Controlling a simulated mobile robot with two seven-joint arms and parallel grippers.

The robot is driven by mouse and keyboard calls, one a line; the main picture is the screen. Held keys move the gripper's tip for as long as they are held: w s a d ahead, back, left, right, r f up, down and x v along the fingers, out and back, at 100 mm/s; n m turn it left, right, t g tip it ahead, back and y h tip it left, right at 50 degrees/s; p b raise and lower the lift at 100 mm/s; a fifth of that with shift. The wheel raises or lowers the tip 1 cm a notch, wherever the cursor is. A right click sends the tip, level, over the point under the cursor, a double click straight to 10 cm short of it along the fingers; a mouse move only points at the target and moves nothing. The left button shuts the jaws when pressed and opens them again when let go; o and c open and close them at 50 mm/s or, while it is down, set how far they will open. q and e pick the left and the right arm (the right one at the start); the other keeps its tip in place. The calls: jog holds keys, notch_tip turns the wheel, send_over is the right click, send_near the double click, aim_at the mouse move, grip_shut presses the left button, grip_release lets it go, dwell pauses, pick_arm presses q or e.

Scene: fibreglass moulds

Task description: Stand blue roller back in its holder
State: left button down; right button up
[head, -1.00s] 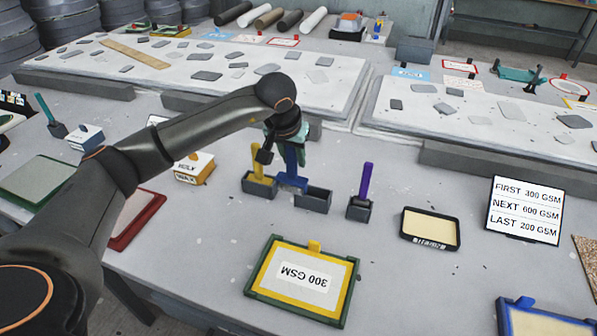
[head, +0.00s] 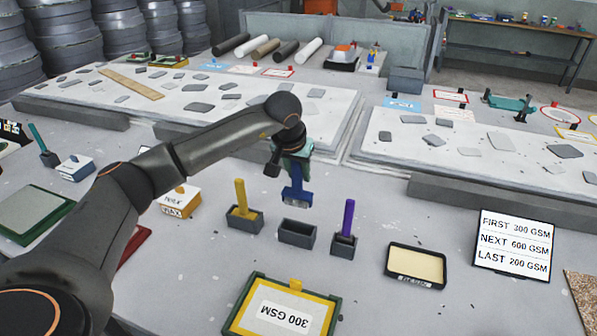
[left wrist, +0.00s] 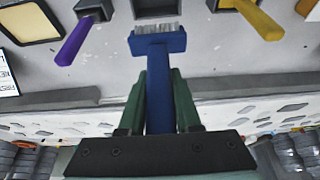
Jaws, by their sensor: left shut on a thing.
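My left gripper (head: 295,158) is shut on the handle of the blue roller (head: 297,194). The roller hangs with its blue head and pale lower edge downward, apart from the table. In the head view its head appears just above the empty dark grey holder (head: 297,234). In the left wrist view the gripper (left wrist: 158,95) has its green fingers on both sides of the blue handle (left wrist: 159,80). The roller's pale end points at the holder (left wrist: 155,8), cut off by the top edge. My right gripper is not in view.
A holder with a yellow-handled tool (head: 241,200) stands left of the empty holder, and one with a purple-handled tool (head: 347,220) stands right. A 300 GSM frame (head: 284,306) lies in front. A resin tray (head: 416,265) and a sign (head: 514,244) are to the right.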

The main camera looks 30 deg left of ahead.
pick_arm(q)
notch_tip(320, 180, down, 12)
jog(key=b, duration=0.7)
jog(key=shift+r, duration=0.25)
jog(key=shift+f+b, duration=0.5)
dwell(0.4)
jog(key=c, duration=0.5)
grip_release()
jog(key=v, duration=1.2)
jog(key=shift+s+r, duration=0.1)
jog(key=shift+r, duration=0.15)
